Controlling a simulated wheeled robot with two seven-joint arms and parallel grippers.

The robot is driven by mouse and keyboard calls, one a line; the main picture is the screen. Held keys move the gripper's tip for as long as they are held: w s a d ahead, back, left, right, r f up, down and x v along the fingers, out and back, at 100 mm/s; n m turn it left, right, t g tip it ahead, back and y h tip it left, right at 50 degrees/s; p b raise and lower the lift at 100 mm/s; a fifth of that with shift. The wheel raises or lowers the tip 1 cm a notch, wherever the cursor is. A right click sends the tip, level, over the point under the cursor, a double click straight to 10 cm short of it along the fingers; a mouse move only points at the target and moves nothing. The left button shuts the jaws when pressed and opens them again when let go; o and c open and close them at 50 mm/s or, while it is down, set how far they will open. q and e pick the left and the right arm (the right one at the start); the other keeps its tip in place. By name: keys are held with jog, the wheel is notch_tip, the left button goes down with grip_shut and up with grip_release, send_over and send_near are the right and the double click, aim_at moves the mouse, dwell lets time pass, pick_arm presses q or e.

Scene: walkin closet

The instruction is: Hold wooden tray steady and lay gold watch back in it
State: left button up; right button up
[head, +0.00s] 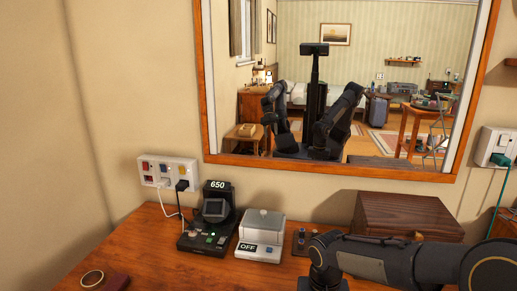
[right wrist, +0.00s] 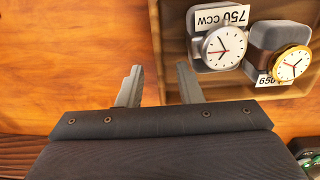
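In the right wrist view a wooden tray (right wrist: 158,50) lies at the top right. In the head view the tray and my right fingertips are out of frame. My left gripper is in neither view.
On the dresser are a black device (head: 208,232) reading "650", a white box (head: 261,235) marked "OFF", and a dark wooden box (head: 408,214). A wall outlet strip (head: 168,172) and mirror (head: 330,165) are behind. A gold ring-shaped item (head: 92,278) is at lower left.

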notch_tip(320, 180, up, 10)
jog(key=s+d+r+t+y+p, duration=0.25)
jog(key=s+d+r+p, duration=0.4)
jog(key=s, duration=0.55)
jog(key=s+r+t+y+p, duration=0.1)
jog(key=s+t+p, duration=0.1)
jog(key=s, duration=0.8)
jog(key=shift+d+t, duration=0.2)
jog(key=shift+t, duration=0.35)
jog(key=shift+s, duration=0.1)
dwell(0.4)
